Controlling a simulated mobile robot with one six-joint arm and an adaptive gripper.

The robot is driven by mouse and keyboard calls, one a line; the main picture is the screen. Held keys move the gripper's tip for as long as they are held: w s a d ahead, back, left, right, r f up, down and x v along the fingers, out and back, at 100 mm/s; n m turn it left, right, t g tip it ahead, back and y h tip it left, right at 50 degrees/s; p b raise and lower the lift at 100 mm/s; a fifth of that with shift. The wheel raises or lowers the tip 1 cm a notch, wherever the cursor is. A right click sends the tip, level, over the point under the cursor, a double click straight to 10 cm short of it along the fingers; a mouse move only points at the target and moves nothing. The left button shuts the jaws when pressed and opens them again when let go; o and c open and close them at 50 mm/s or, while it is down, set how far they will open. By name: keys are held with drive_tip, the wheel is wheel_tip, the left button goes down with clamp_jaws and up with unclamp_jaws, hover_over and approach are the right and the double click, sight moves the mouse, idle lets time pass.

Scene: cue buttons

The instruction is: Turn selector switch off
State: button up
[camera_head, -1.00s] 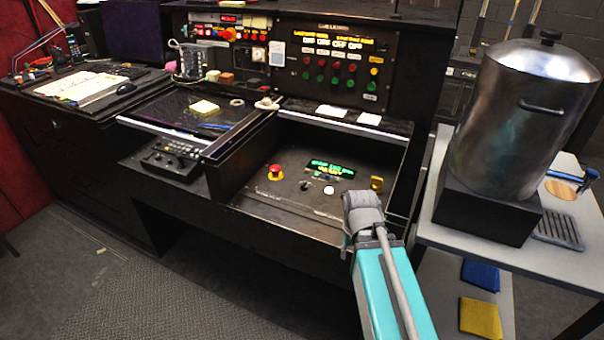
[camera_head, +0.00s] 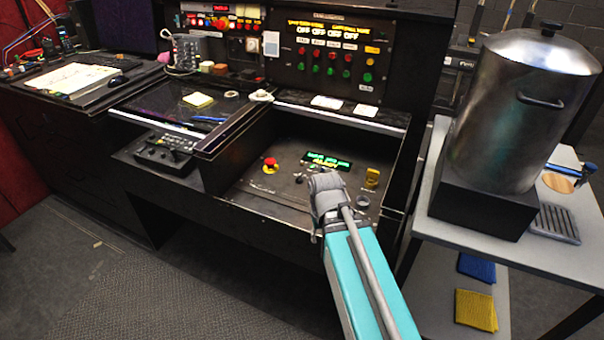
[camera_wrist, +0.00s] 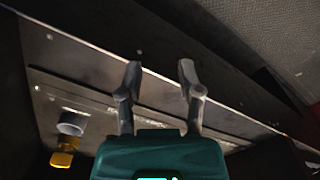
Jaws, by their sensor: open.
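The recessed control panel (camera_head: 285,200) holds several controls. A small dark knob (camera_head: 299,178) sits right of the red mushroom button (camera_head: 270,164). A yellow control (camera_head: 372,177) and a round grey one (camera_head: 362,201) sit at the right. Which of these is the selector switch I cannot tell for sure. The wrist view shows a grey round control (camera_wrist: 72,124) and a yellow one (camera_wrist: 65,152) at lower left. My gripper (camera_wrist: 158,75) is open and empty over the panel's front edge, apart from these controls. In the head view my arm hides the fingers and part of the panel.
Raised side walls enclose the panel. A large metal pot (camera_head: 522,110) stands on a black block on the grey side table (camera_head: 432,200) at right. The floor in front of the console is free.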

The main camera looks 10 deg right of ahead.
sight(300, 176)
drive_tip(key=shift+m, duration=0.6)
drive_tip(key=w+r+p, duration=0.1)
drive_tip(key=w, duration=0.1)
drive_tip(key=w+a+r+p, duration=0.1)
drive_tip(key=w, duration=0.1)
drive_tip(key=w+r+p, duration=0.1)
drive_tip(key=w, duration=0.1)
drive_tip(key=shift+w+a+r, duration=0.15)
drive_tip(key=shift+w+r, duration=0.1)
drive_tip(key=shift+w, duration=0.05)
drive_tip(key=w+r+m+p, duration=0.3)
drive_tip(key=w+r+p, duration=0.1)
drive_tip(key=w, duration=0.7)
drive_tip(key=w+r+m+p, duration=0.2)
drive_tip(key=w+r+p, duration=0.3)
drive_tip(key=w, duration=0.6)
drive_tip(key=shift+r+m+p, duration=0.25)
drive_tip(key=shift+m+p, duration=0.1)
drive_tip(key=shift+m, duration=0.05)
drive_tip(key=shift+f, duration=0.2)
wheel_tip(300, 176, down, 13)
drive_tip(key=b, duration=1.4)
drive_tip(key=shift+f, duration=0.2)
drive_tip(key=shift+c, duration=0.3)
clamp_jaws()
drive_tip(key=shift+d, duration=0.25)
drive_tip(key=shift+s+a, duration=0.1)
